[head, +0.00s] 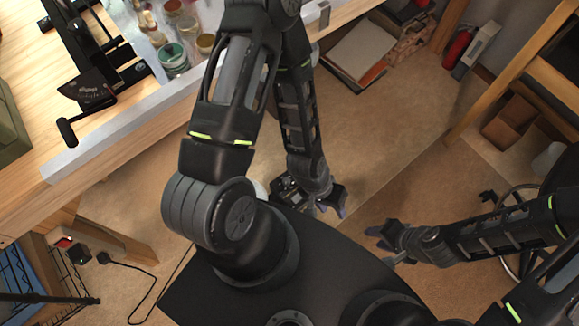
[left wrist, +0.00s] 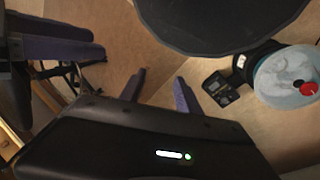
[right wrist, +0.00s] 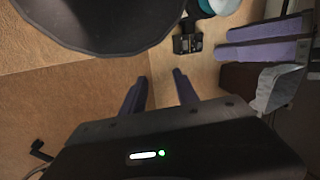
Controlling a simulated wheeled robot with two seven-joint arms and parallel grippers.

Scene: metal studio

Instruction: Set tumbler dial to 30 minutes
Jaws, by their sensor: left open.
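The tumbler stands on the floor, low beside my base. In the left wrist view its pale round drum (left wrist: 278,88) carries a red knob (left wrist: 308,89), and a black box (left wrist: 220,88) is beside it. The black box also shows at the top of the right wrist view (right wrist: 187,43), and is partly hidden by my arm in the head view. I cannot make out the dial or its setting. My left gripper (head: 330,210) is open and empty, just right of the black box. My right gripper (head: 376,238) is open and empty, further right.
A workbench (head: 110,125) with jars (head: 172,55) stands at upper left. A wooden-legged table and a brown box (head: 513,122) are at the right. A red extinguisher (head: 458,47) stands at upper right. The floor (head: 400,130) between is mostly clear. A black cable (head: 150,275) lies lower left.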

